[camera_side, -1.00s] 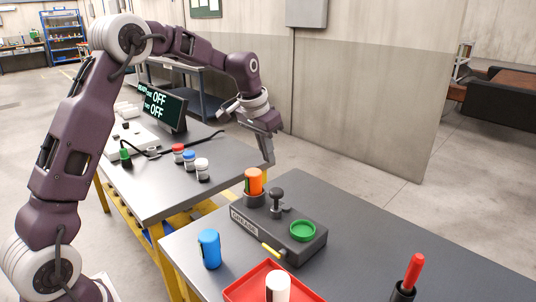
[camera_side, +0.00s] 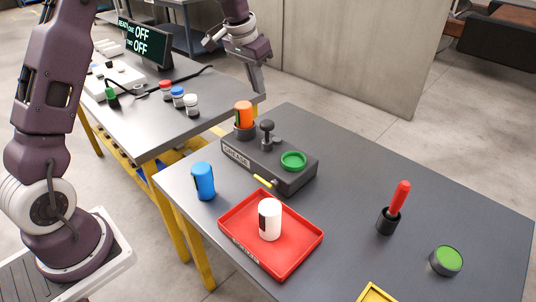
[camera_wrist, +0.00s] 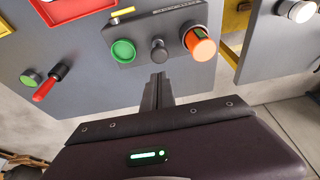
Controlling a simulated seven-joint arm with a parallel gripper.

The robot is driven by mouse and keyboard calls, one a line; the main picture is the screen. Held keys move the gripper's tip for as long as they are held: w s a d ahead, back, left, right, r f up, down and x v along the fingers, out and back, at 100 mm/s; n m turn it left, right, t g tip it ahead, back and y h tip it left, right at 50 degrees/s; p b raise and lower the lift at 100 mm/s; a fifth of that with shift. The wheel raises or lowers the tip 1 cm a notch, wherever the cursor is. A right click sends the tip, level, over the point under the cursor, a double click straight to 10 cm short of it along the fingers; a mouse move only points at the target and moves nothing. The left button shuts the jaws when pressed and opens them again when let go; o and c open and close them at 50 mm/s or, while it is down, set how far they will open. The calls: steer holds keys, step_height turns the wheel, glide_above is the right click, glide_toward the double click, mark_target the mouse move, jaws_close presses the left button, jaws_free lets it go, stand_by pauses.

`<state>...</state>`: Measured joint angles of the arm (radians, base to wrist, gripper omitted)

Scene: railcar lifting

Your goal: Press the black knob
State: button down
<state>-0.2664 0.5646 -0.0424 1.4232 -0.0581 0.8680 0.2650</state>
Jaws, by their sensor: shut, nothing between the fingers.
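The black knob (camera_side: 267,129) stands upright on a short post on the dark grey box labelled "GREASE" (camera_side: 290,180). It also shows in the wrist view (camera_wrist: 159,51), just beyond the fingertips. My gripper (camera_side: 259,90) is shut and empty, pointing down above the table's far edge, behind the box and apart from the knob. In the wrist view my gripper's fingers (camera_wrist: 158,80) are together and line up below the knob.
An orange canister (camera_side: 243,114) sits in a holder left of the knob. A blue canister (camera_side: 203,180), a red tray (camera_side: 296,262) with a white canister (camera_side: 270,219), and a red-handled tool (camera_side: 398,200) stand nearer.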

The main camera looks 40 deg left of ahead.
step_height(320, 180, up, 3)
glide_toward(264, 124)
steer(key=w+f, duration=0.2)
steer(key=f, duration=0.1)
steer(key=w+f, duration=0.1)
steer(key=f, duration=0.1)
steer(key=shift+w, duration=0.1)
steer(key=shift+f, duration=0.65)
steer(key=shift+f, duration=1.85)
steer(key=shift+r, duration=0.1)
